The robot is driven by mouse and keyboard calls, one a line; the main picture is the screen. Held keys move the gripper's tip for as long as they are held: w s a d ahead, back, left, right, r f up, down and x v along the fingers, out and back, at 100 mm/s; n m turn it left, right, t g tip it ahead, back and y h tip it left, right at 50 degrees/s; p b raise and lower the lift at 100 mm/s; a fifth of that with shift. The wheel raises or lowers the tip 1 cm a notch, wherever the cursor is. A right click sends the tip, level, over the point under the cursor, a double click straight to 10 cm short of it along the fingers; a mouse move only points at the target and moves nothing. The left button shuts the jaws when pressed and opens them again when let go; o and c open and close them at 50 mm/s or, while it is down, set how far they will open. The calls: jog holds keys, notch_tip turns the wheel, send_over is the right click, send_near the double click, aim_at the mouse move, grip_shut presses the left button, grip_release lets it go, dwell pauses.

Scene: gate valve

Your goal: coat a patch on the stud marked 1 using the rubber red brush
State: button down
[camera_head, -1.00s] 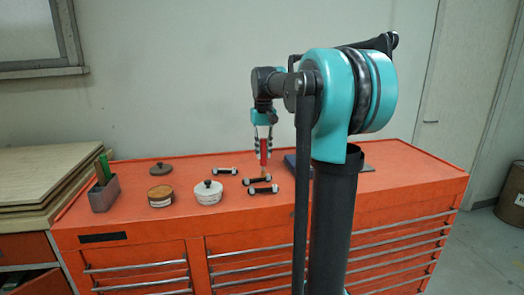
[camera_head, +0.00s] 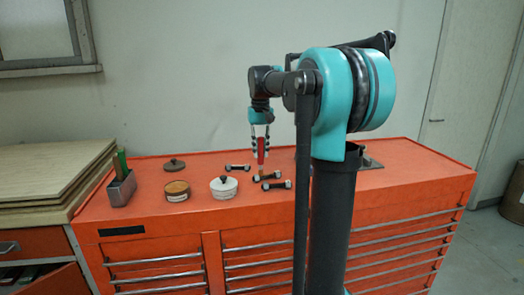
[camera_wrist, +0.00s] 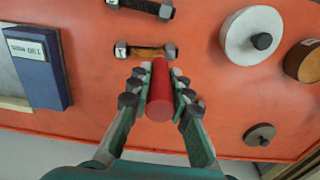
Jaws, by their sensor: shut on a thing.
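My gripper (camera_head: 260,150) is shut on the red brush (camera_head: 261,154), which points down at the middle stud (camera_head: 268,176). In the wrist view the red brush (camera_wrist: 159,92) sits between the fingers (camera_wrist: 160,88), its far end at the stud (camera_wrist: 146,51). That stud has dark nuts and a brownish middle; a small white tag at its left end carries a mark I cannot read surely. I cannot tell whether the bristles touch it. Another stud (camera_head: 276,185) lies nearer the front, also at the wrist view's top (camera_wrist: 146,7). A third stud (camera_head: 237,168) lies behind left.
A white lidded pot (camera_head: 223,189), a wooden pot (camera_head: 177,193) and a dark lid (camera_head: 174,164) stand left of the studs. A grey holder (camera_head: 121,190) with a green item is at the far left. A blue labelled box (camera_wrist: 37,75) shows in the wrist view. The orange cabinet top has bare room between.

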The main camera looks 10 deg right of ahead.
jog(key=shift+a+r, duration=0.15)
jog(key=shift+a, duration=0.15)
jog(key=shift+d+r, duration=0.15)
jog(key=shift+r, duration=3.7)
